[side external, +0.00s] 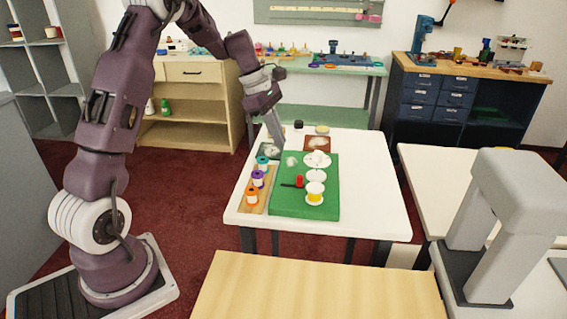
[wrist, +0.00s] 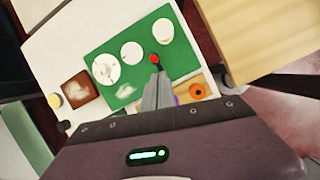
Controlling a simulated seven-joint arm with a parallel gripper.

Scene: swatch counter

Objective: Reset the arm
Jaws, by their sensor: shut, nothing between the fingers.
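My gripper (side external: 279,143) is shut and empty, held above the back left part of the white table (side external: 376,200). Its closed fingers also show in the wrist view (wrist: 157,75), pointing over the green mat (wrist: 182,57). My arm rises from its base at the left and bends over toward the table. I cannot tell how high the fingertips are above the table.
A wooden strip (side external: 245,201) with orange, purple and teal spools stands along the table's left side. A pale wooden surface (side external: 320,290) is in front, and a grey stand (side external: 505,225) is at the right.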

